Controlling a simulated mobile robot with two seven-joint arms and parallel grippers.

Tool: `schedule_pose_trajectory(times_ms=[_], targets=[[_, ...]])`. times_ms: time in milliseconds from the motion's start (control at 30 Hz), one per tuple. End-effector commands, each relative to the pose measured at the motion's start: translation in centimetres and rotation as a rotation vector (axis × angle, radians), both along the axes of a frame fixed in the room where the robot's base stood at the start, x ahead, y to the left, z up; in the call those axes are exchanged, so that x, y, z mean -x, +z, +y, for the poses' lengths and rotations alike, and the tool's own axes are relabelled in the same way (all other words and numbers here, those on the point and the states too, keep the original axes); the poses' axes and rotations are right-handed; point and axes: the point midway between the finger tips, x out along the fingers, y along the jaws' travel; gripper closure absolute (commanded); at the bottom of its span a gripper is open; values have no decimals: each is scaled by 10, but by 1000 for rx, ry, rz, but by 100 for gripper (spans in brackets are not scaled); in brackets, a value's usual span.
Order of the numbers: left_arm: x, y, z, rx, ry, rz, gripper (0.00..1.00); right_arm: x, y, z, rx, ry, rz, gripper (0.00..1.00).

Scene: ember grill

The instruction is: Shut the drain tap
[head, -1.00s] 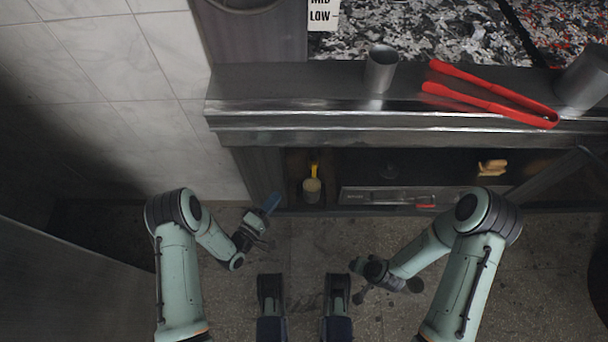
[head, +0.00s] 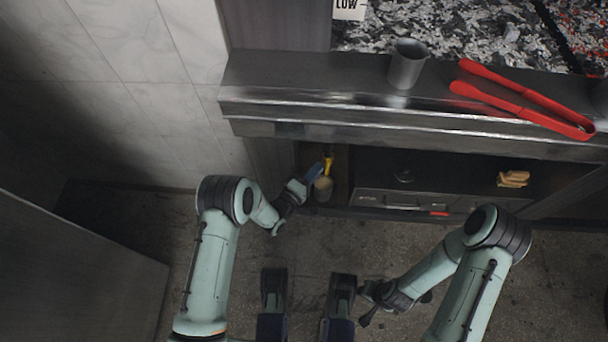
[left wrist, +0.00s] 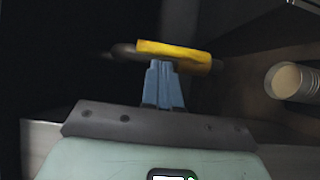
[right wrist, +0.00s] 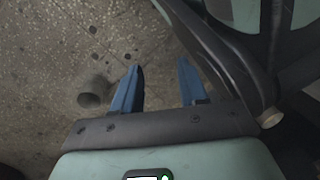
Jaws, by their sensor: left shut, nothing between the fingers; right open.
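The drain tap's yellow lever (head: 327,163) shows under the grill's front ledge, at the left end of the open compartment. In the left wrist view the yellow lever (left wrist: 174,54) lies crosswise on a dark tap stem (left wrist: 125,52). My left gripper (head: 315,170) is shut with nothing between its blue fingers. In the left wrist view the left fingertips (left wrist: 165,65) are right at the lever, overlapping it in the picture; I cannot tell whether they touch. My right gripper (right wrist: 160,66) is open and empty, low over the floor, away from the tap.
The metal ledge (head: 310,115) overhangs the compartment and carries red tongs (head: 520,105) and a metal cup (head: 407,65). A tiled wall (head: 150,110) is at left.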

Motion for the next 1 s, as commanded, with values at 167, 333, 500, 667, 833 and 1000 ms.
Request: schedule_pose_trajectory(times_ms=[167, 333, 500, 667, 833, 1000], targets=[[-1, 0, -5, -1, 0, 1, 100, 3, -2, 0, 0, -1, 9, 57], [-1, 0, -5, -1, 0, 1, 100, 3, -1, 0, 0, -1, 8, 57], [-1, 0, -5, -5, 0, 0, 100, 2, -1, 0, 0, 0, 6, 57], [-1, 2, -7, -35, 0, 1, 100, -3, 3, 0, 1, 1, -9, 57], [-1, 2, -8, -63, 0, 1, 100, -7, 5, 1, 2, 2, -22, 57], [-1, 3, -10, -88, 0, 1, 100, -10, 8, 1, 2, 3, -34, 57]])
